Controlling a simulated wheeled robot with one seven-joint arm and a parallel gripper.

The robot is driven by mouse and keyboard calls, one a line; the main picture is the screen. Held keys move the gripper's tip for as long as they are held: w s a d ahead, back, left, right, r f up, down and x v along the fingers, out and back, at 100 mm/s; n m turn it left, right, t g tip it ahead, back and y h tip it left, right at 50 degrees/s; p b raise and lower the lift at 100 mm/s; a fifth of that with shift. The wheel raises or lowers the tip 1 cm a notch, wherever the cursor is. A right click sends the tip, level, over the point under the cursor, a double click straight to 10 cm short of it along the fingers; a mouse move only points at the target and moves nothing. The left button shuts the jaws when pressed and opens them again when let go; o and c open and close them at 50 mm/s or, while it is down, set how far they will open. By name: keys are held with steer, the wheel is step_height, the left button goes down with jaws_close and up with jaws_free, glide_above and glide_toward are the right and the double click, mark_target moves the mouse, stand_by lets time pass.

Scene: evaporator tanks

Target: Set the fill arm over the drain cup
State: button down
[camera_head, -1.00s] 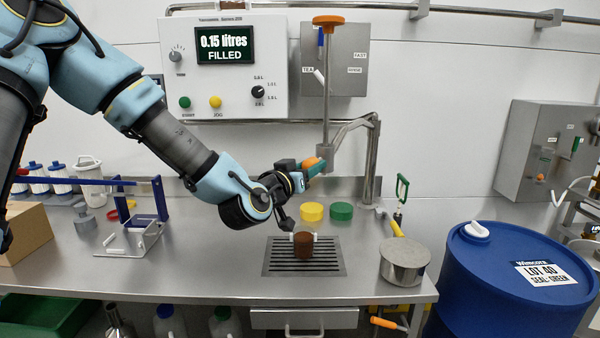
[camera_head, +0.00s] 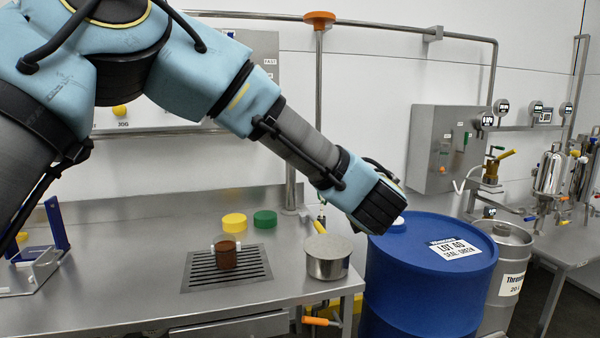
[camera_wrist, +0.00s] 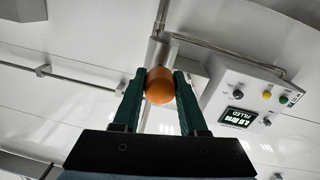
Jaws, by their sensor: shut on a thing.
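The fill arm's upright tube (camera_head: 318,95), topped by an orange cap (camera_head: 320,18), runs down behind my forearm in the head view. A brown cup (camera_head: 226,254) stands on the drain grate (camera_head: 226,268). My gripper (camera_wrist: 160,88) is shut on an orange knob (camera_wrist: 160,84) in the wrist view. The head view hides its fingers behind my wrist.
A blue drum (camera_head: 430,285) stands below my wrist, right of the bench. A grey wall box (camera_head: 437,148) is at the back right.

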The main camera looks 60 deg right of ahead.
steer(key=shift+s+d+r+n+t+y, duration=0.1)
steer(key=shift+s+d+n+t+y, duration=0.2)
steer(key=shift+s+d, duration=0.4)
steer(key=shift+s+d+n+t+y, duration=0.25)
steer(key=shift+s+d, duration=0.25)
steer(key=shift+d, duration=0.3)
steer(key=shift+c, duration=2.3)
jaws_free()
steer(key=shift+s, duration=0.1)
steer(key=b+v, duration=0.2)
steer(key=v, duration=0.8)
steer(key=shift+s+a, duration=0.2)
steer(key=shift+a, duration=0.1)
